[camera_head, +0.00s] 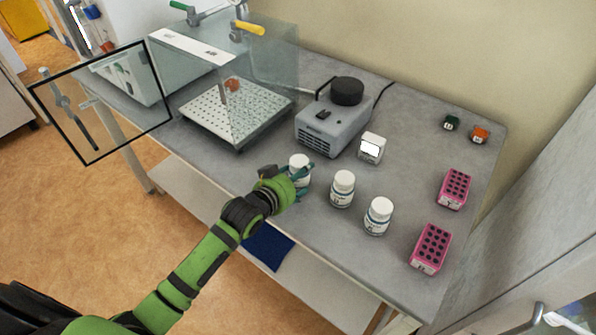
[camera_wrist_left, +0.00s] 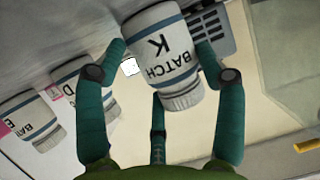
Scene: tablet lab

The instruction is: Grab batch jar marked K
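The batch jar marked K (camera_wrist_left: 166,57) is a white bottle with a white ribbed cap and blue bands; its label reads "BATCH K" in the left wrist view. In the head view it is the leftmost jar (camera_head: 299,161), partly hidden by my fingers. My left gripper (camera_head: 300,181) has its fingers around it, with fingertips against both sides in the left wrist view (camera_wrist_left: 160,62). I cannot tell whether the jar touches the table. Two similar jars stand to its right, the middle one (camera_head: 342,189) and the right one (camera_head: 378,216). My right gripper is not in view.
On the grey table (camera_head: 310,225) stand a grey device with a black top (camera_head: 333,123), a small white box (camera_head: 371,148), a perforated platform (camera_head: 237,113) and two pink racks (camera_head: 454,189). Small green and orange blocks lie at the back right. Clear table lies around the jars.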

